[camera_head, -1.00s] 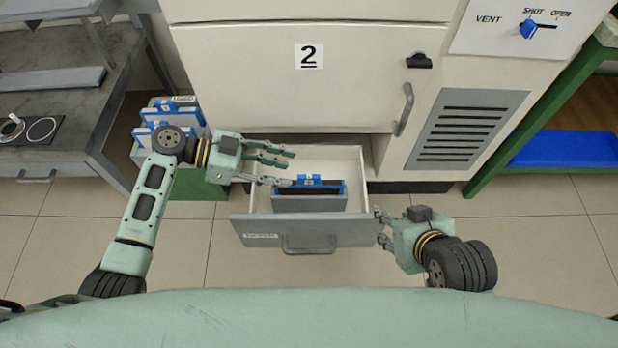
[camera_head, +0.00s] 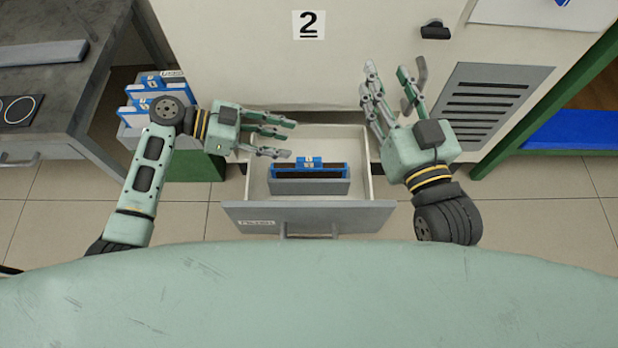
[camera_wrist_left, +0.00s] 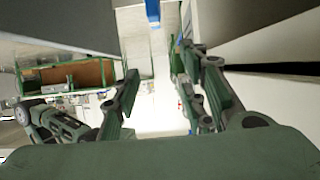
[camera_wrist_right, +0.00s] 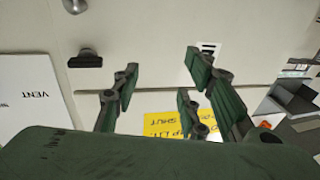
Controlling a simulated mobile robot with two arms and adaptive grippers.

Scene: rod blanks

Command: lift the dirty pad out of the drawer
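The pad (camera_head: 310,188), a grey-faced block with a dark top and a blue handle (camera_head: 311,163), stands inside the open drawer (camera_head: 262,216). My left gripper (camera_head: 284,138) is open and empty over the left part of the drawer, left of and behind the blue handle. Its parted fingers also show in the left wrist view (camera_wrist_left: 160,85). My right gripper (camera_head: 393,78) is open and empty, raised beyond the drawer's right side in front of the cabinet. Its spread fingers also show in the right wrist view (camera_wrist_right: 160,85). Neither gripper touches the pad.
The cabinet (camera_head: 250,60) marked 2 rises behind the drawer. A grey vent grille (camera_head: 490,105) is at right. A holder with several blue-handled pads (camera_head: 155,95) stands at left, beside a dark bench (camera_head: 60,95). The tiled floor (camera_head: 560,215) at right is clear.

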